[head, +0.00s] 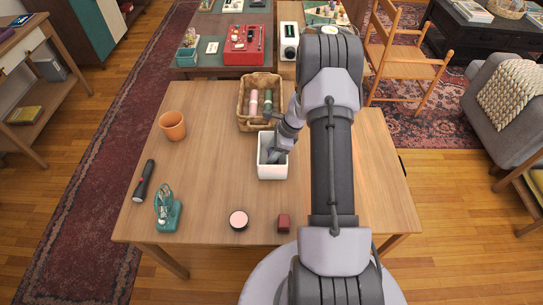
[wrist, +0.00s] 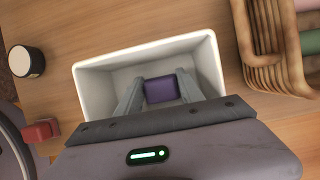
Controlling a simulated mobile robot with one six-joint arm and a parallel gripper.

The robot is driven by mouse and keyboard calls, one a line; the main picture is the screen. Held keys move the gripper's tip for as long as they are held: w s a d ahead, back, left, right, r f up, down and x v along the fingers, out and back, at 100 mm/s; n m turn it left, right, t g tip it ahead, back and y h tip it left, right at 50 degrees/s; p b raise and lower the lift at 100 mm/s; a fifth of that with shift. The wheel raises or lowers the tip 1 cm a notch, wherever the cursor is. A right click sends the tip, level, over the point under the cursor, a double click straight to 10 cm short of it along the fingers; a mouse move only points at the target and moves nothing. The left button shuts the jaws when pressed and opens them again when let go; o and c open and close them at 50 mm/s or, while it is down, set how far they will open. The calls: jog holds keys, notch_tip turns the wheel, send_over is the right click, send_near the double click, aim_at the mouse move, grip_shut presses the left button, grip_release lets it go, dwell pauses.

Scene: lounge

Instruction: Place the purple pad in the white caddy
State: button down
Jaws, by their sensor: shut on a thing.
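The white caddy (head: 272,170) stands on the wooden table, left of my arm in the head view; it also shows in the wrist view (wrist: 88,90). The purple pad (wrist: 161,89) is between my fingers in the wrist view, seen against the inside of the caddy. My gripper (wrist: 160,95) is shut on the pad, with its fingers reaching down into the caddy's opening. In the head view my gripper (head: 275,156) is at the caddy and the pad is hidden. I cannot tell whether the pad touches the caddy floor.
A wicker basket (head: 240,112) with rolled items stands just behind the caddy. The table left of the caddy is clear.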

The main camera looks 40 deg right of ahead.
jog(key=shift+r, duration=0.1)
jog(key=shift+f, duration=0.2)
jog(key=c, duration=0.7)
grip_release()
jog(key=shift+c, duration=0.2)
jog(key=shift+r, duration=0.1)
